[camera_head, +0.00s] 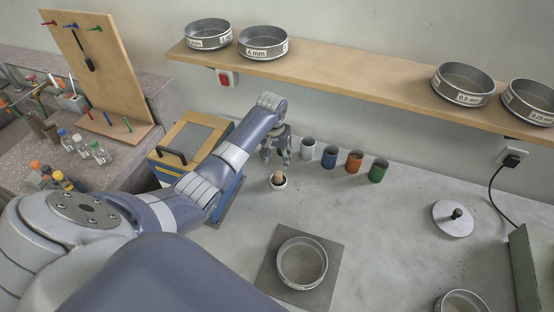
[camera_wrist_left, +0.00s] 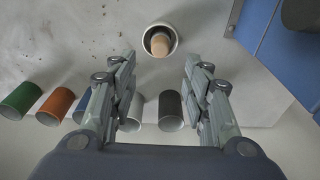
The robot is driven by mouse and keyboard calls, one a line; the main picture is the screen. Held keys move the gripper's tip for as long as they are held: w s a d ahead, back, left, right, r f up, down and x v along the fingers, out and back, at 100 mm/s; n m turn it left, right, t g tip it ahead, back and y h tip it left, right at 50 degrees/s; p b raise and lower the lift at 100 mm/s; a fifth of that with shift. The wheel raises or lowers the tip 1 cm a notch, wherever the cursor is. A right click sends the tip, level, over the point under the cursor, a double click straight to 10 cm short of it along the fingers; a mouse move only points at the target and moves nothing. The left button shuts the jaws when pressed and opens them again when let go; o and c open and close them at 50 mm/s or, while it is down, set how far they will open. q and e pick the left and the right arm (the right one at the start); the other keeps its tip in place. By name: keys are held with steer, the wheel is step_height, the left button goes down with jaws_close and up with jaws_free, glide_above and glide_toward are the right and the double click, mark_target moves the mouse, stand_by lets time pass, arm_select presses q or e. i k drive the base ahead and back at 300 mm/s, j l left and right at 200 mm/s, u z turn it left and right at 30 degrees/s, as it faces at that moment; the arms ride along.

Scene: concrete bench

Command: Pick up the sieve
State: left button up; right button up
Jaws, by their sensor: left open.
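A round metal sieve (camera_head: 302,263) sits on a dark square mat (camera_head: 262,281) on the bench, low centre of the head view. Another sieve (camera_head: 461,304) is cut off at the bottom right edge. More labelled sieves stand on the wall shelf: two at the left (camera_head: 208,34) (camera_head: 263,43) and two at the right (camera_head: 463,85) (camera_head: 529,101). My left gripper (camera_head: 277,158) is open and empty above the back of the bench, apart from every sieve. The wrist view shows its two spread fingers (camera_wrist_left: 160,64) with no sieve between them. My right gripper is not in view.
A small white bowl with a brown-topped piece (camera_head: 278,182) stands below my left gripper. Several coloured cups (camera_head: 354,162) stand in a row to its right. A blue-sided box (camera_head: 190,150) is at its left. A knobbed lid (camera_head: 453,219) lies at the right. Mid-bench is clear.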

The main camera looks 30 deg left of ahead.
mark_target(302, 262)
steer(key=k+l, duration=1.2)
steer(key=k, duration=0.05)
